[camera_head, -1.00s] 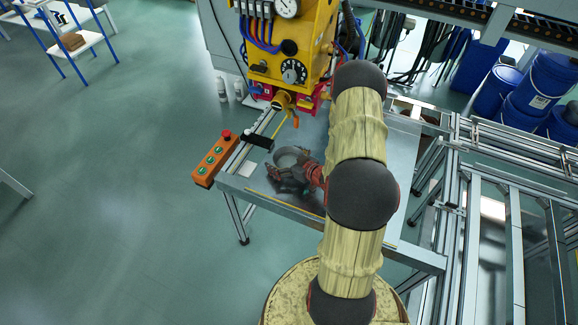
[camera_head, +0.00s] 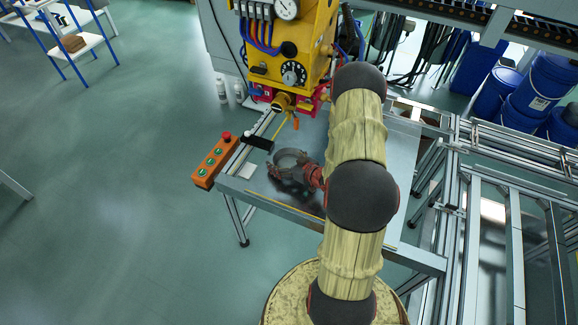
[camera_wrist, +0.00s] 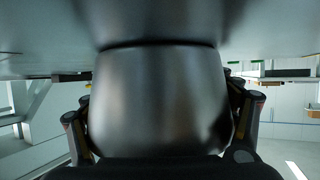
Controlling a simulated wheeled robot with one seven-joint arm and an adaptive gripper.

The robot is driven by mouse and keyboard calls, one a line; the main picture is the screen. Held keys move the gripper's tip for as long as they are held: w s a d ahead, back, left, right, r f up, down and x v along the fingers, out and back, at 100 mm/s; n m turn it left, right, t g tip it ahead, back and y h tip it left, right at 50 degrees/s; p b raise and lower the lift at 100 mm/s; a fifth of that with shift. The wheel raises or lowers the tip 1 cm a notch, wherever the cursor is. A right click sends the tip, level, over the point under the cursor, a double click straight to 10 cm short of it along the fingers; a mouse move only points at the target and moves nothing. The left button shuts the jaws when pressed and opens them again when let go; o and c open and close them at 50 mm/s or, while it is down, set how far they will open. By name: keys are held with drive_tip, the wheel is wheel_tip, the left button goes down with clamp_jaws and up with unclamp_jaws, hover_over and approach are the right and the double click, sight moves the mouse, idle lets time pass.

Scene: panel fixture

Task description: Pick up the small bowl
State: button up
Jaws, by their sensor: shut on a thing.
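The small bowl (camera_wrist: 155,95) is a smooth grey metallic vessel that fills the middle of the wrist view, with a dark line across its upper part. In the head view its round grey rim (camera_head: 291,155) shows on the metal table, partly covered by my gripper. My gripper (camera_head: 287,172) is low at the table. In the wrist view its fingers (camera_wrist: 163,118) stand on both sides of the bowl, shut on it. I cannot tell whether the bowl touches the table.
The metal table (camera_head: 390,170) has free room right of my arm. An orange button box (camera_head: 211,160) is at its left edge. A yellow machine panel (camera_head: 285,55) with gauge, hoses and an orange-tipped lever stands just behind the bowl. Aluminium frames (camera_head: 510,200) are at the right.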

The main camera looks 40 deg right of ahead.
drive_tip(key=c, duration=0.4)
drive_tip(key=shift+r, duration=0.2)
drive_tip(key=shift+c, duration=0.2)
